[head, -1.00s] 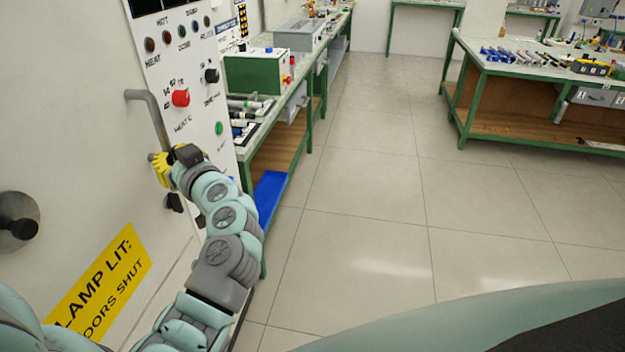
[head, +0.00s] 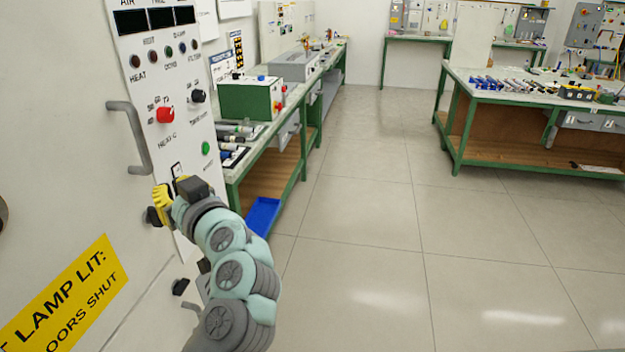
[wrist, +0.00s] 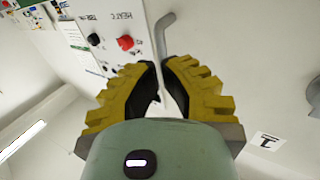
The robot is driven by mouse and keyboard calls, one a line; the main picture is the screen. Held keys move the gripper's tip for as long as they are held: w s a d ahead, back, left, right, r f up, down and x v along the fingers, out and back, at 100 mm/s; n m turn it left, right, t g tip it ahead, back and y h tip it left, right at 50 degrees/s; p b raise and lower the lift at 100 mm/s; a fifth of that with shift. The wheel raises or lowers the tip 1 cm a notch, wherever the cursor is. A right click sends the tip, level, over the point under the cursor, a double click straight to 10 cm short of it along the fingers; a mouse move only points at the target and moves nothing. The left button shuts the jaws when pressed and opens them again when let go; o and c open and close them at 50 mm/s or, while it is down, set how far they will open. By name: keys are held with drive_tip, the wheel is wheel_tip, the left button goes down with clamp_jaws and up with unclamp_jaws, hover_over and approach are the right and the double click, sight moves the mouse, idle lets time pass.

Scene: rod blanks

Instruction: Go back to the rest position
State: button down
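My gripper (head: 160,204) has yellow ridged fingers and is held low in front of the white cabinet, just below its grey bar handle (head: 132,140). In the wrist view, the two fingers of my gripper (wrist: 160,66) curve toward each other with a narrow gap between the tips. My arm is stretched forward and bent, close along the cabinet front.
The cabinet's control panel (head: 165,75) has a red knob (head: 165,115) and a green button (head: 206,148). A green-framed bench (head: 232,170) stands close right of my gripper, with a blue tray (head: 263,215) below. Another bench (head: 462,130) stands right. The floor between is clear.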

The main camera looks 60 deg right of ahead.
drive_tip(key=shift+s+a+b, duration=0.15)
drive_tip(key=shift+s+b, duration=0.1)
drive_tip(key=shift+s, duration=0.7)
drive_tip(key=shift+s+a+b, duration=0.15)
drive_tip(key=shift+s+b, duration=0.05)
drive_tip(key=shift+s, duration=0.7)
